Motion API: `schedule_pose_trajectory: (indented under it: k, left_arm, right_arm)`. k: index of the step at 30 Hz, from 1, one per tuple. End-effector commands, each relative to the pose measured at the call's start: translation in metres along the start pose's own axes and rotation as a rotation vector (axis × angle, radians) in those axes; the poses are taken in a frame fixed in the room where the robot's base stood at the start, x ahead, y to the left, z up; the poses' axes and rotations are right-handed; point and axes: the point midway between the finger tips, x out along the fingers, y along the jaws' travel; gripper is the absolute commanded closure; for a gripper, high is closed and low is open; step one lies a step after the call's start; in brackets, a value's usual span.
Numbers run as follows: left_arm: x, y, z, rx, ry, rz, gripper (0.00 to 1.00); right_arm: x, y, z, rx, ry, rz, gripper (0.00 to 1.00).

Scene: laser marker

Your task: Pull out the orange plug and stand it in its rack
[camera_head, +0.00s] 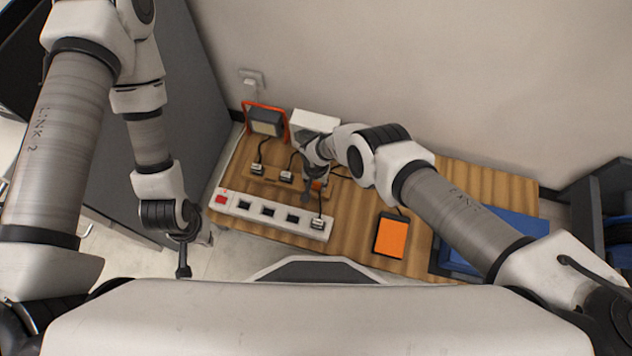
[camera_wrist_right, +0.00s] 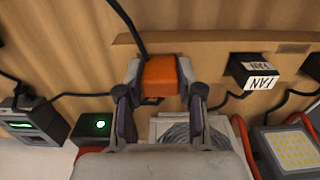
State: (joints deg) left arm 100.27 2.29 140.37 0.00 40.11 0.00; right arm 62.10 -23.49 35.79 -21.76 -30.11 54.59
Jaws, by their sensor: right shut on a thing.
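The orange plug (camera_wrist_right: 160,75) is held between the two fingers of my right gripper (camera_wrist_right: 160,92) in the right wrist view. Its black cord rises from it. In the head view the right gripper (camera_head: 312,192) is over the right end of the wooden rack (camera_head: 270,184), behind the power strip (camera_head: 256,217). I cannot tell whether the plug touches the rack. A dark slot shows beside the plug in the wrist view. My left gripper (camera_head: 184,262) hangs left of the table, away from everything; its finger opening is not clear.
Two dark plugs (camera_head: 257,169) stand at the rack; one reads FAN (camera_wrist_right: 255,72) in the wrist view. Another plug (camera_head: 318,223) sits at the strip's right end. An orange-topped box (camera_head: 391,237), a blue tray (camera_head: 510,222) and an orange-framed lamp (camera_head: 266,121) stand around. Cords run behind the rack.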

Motion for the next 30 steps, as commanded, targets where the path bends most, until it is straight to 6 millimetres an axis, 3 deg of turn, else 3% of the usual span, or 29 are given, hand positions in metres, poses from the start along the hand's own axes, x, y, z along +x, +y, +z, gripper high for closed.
schedule_pose_trajectory:
  k: [11, 12, 14, 30]
  left_arm:
    - [0.0041, 0.0, 0.0, 0.0, 0.0, 0.0, 1.0]
    - [0.0041, 0.0, 0.0, 0.0, 0.0, 0.0, 1.0]
    - [0.0041, 0.0, 0.0, 0.0, 0.0, 0.0, 1.0]
    - [0.0034, 0.0, -0.0001, 0.0, 0.0, 0.0, 1.0]
  right_arm:
    - [0.0041, -0.0001, -0.0001, 0.0, 0.0, 0.0, 1.0]
    - [0.0041, -0.0001, -0.0001, 0.0, 0.0, 0.0, 0.57]
    - [0.0041, 0.0, -0.0001, 0.0, 0.0, 0.0, 0.35]
    - [0.0034, 0.0, 0.0, 0.0, 0.0, 0.0, 0.34]
